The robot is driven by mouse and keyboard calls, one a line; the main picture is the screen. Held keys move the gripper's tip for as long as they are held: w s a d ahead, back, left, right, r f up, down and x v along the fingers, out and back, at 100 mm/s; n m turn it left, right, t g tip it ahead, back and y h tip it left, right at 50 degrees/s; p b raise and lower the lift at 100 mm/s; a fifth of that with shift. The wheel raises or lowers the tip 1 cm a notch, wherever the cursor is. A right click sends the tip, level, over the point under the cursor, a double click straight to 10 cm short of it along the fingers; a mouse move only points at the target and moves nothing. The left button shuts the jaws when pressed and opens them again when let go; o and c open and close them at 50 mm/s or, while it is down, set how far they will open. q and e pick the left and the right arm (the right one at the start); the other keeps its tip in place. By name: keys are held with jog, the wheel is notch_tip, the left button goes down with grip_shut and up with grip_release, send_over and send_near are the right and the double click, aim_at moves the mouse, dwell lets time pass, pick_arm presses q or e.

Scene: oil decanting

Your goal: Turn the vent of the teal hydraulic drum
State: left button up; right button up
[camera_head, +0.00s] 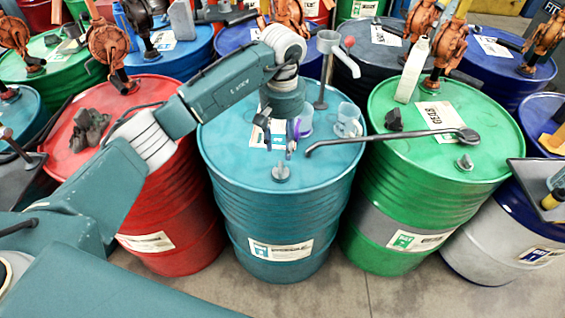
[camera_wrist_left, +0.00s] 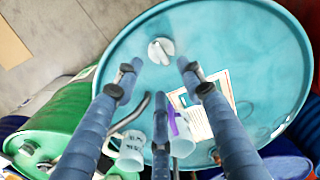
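The teal drum (camera_head: 235,195) stands in the middle of the head view, and its top fills much of the left wrist view (camera_wrist_left: 255,45). Its vent (camera_head: 281,173) is a small grey cap near the front rim; it shows as a pale winged knob in the left wrist view (camera_wrist_left: 161,50). My left gripper (camera_head: 277,133) points down over the drum top, behind the vent in the head view. Its fingers (camera_wrist_left: 158,80) are spread and empty, with the vent beyond the fingertips and apart from them. My right gripper is not in view.
A mug with a purple handle (camera_head: 305,122) and a pale mug (camera_head: 347,122) stand on the drum top near the gripper. A dark long-handled tool (camera_head: 385,140) reaches from the green drum (camera_head: 455,110) over the teal top. A pump (camera_head: 325,65) stands behind.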

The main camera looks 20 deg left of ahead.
aim_at(282, 167)
pick_arm(q)
notch_tip(282, 167, down, 8)
jog(key=p, duration=0.2)
jog(key=shift+f+p, duration=0.15)
jog(key=shift+p, duration=0.2)
jog(key=shift+f, duration=0.35)
grip_shut()
